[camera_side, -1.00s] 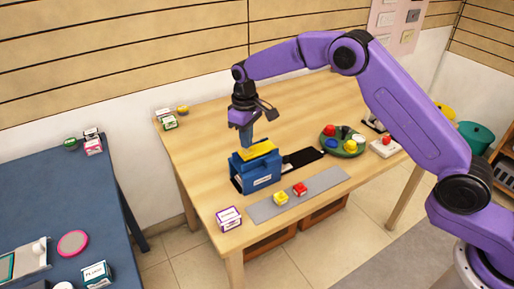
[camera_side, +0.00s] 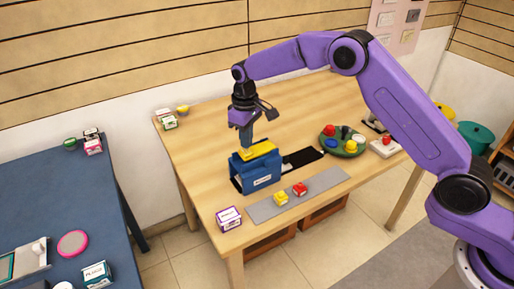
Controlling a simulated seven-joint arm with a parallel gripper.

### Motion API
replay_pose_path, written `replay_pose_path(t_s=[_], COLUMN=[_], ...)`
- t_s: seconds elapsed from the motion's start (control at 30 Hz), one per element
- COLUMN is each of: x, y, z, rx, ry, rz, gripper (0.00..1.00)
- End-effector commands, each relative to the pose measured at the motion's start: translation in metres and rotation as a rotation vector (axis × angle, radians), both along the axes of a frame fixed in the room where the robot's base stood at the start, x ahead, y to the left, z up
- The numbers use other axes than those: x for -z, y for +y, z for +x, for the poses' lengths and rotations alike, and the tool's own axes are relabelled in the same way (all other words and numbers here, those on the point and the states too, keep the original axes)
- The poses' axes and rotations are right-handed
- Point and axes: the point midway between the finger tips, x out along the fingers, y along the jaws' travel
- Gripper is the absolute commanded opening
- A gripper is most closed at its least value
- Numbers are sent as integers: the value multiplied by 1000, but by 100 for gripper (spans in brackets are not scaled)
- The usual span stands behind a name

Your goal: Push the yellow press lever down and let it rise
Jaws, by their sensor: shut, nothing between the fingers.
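The yellow press lever (camera_side: 258,151) sits on top of a blue press (camera_side: 262,176) with a white label, near the front left of the wooden table. My gripper (camera_side: 246,142) is shut and empty and points straight down. Its tip is at the back left edge of the lever in the picture. I cannot tell whether the tip touches the lever or is just behind or above it.
A grey strip (camera_side: 265,210) in front of the press holds a yellow block (camera_side: 281,198) and a red block (camera_side: 300,188). A white-and-purple box (camera_side: 229,218) stands at the front corner. A green round tray (camera_side: 357,148) with coloured knobs is to the right.

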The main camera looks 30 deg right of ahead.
Motion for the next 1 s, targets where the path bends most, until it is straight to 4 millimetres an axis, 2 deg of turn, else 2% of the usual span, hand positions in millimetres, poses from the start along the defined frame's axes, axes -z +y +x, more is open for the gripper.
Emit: replay_pose_path(t_s=[0.57,1.0], x=[1,18], y=[0,0], z=[0,0], rx=[0,0], ry=[0,1], rz=[0,0], gripper=[0,0])
